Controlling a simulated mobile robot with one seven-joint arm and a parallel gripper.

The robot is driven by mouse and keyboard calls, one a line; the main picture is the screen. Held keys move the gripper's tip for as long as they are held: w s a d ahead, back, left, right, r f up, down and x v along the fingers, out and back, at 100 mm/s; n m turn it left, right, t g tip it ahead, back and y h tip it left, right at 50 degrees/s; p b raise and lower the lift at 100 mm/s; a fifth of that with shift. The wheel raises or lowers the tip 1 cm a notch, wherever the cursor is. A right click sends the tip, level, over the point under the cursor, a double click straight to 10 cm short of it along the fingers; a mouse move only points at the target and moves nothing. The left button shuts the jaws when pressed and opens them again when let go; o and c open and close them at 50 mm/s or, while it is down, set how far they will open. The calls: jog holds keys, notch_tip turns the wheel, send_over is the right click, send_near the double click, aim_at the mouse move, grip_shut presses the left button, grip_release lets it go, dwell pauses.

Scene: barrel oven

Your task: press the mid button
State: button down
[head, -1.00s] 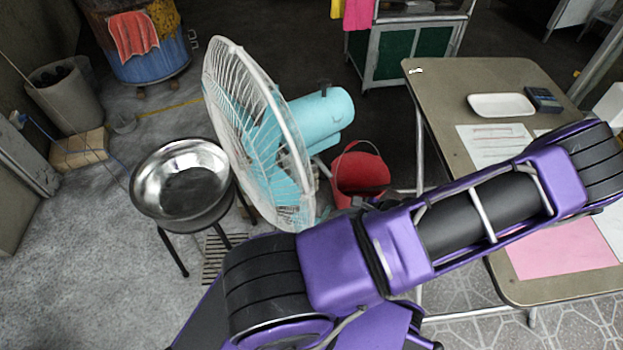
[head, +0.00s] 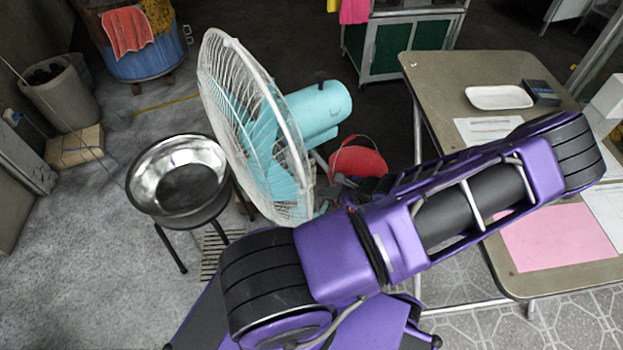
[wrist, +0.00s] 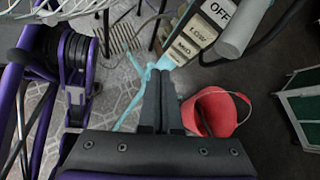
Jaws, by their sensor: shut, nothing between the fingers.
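The mid button (wrist: 184,46) is a pale key marked MID on the fan's dark button panel, in the wrist view. The low button (wrist: 200,31) and the off button (wrist: 218,12) lie up and right of it, and another key (wrist: 176,57) sits at the panel's lower end. My gripper (wrist: 161,73) is shut and empty. Its fingertips appear just below and left of the panel's lower end; whether they touch it I cannot tell. The fan (head: 310,110) with white cage and turquoise motor stands mid-left in the head view. My arm hides the panel and gripper there.
A red bucket (wrist: 218,110) stands on the floor behind the fan, right of my gripper. A grey cylinder (wrist: 242,28) sits beside the off button. A metal bowl on a stand (head: 180,178) is left of the fan. A table (head: 430,75) with papers is at the right.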

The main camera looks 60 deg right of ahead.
jog(key=shift+w+d+b, duration=0.2)
jog(key=shift+w+d, duration=0.15)
jog(key=shift+w, duration=0.3)
jog(key=shift+w+d+b, duration=0.15)
jog(key=shift+w+d, duration=0.2)
jog(key=shift+w, duration=0.3)
dwell(1.1)
jog(key=shift+w+d, duration=0.2)
jog(key=shift+w, duration=0.15)
jog(key=shift+w+d+b, duration=0.2)
jog(key=shift+w+b, duration=0.15)
jog(key=shift+w, duration=0.05)
dwell(0.6)
jog(key=shift+s, duration=0.15)
jog(key=shift+s+a, duration=0.4)
jog(key=shift+s, duration=0.25)
jog(key=shift+s+a+p, duration=0.1)
jog(key=shift+s+a, duration=0.3)
jog(key=shift+s, duration=0.3)
jog(key=shift+s+a+p, duration=0.1)
jog(key=shift+s+a, duration=0.35)
jog(key=shift+s, duration=0.3)
jog(key=shift+s+a+p, duration=0.1)
jog(key=shift+s+a, duration=0.3)
jog(key=shift+s, duration=0.3)
